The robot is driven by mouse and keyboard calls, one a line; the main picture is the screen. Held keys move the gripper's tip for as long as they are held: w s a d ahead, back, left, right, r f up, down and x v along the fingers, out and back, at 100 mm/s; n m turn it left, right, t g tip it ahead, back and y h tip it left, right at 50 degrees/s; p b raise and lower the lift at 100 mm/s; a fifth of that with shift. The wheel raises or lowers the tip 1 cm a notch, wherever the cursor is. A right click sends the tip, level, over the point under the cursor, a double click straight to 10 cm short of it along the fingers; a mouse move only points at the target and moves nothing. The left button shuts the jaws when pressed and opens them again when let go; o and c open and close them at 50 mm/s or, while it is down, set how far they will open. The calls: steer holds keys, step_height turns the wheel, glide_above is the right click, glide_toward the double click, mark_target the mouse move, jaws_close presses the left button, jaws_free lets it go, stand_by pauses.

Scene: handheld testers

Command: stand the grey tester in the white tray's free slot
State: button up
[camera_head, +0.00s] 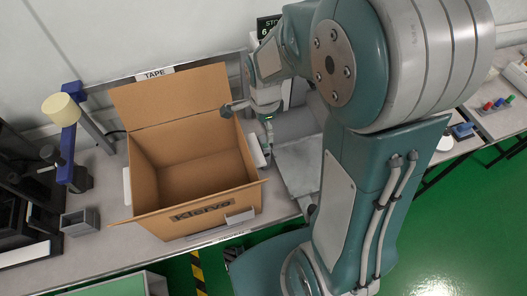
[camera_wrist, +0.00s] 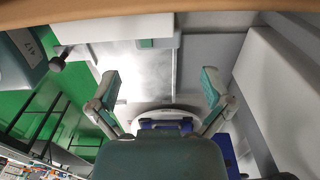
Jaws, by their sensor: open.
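My gripper (camera_head: 250,128) is beside the right rim of the open cardboard box in the head view, partly hidden by my own arm. In the wrist view my gripper (camera_wrist: 160,80) has its two teal-tipped fingers spread wide, with nothing between them. Below the fingers is a bright metal plate (camera_wrist: 150,65). I cannot pick out the grey tester or the white tray with certainty in either view. My arm covers much of the bench to the right.
The cardboard box (camera_head: 190,170) stands open on the bench, its back flap raised. A blue stand with a cream roll (camera_head: 61,109) and a small grey bin (camera_head: 80,221) are at left. Small coloured items (camera_head: 498,103) lie at far right. Green floor (camera_head: 440,240) is clear in front.

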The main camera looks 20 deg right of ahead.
mark_target(264, 142)
steer(key=f, duration=0.6)
steer(key=shift+s+a+f, duration=0.1)
steer(key=shift+a+f, duration=0.1)
steer(key=shift+f, duration=0.15)
steer(key=c, duration=1.2)
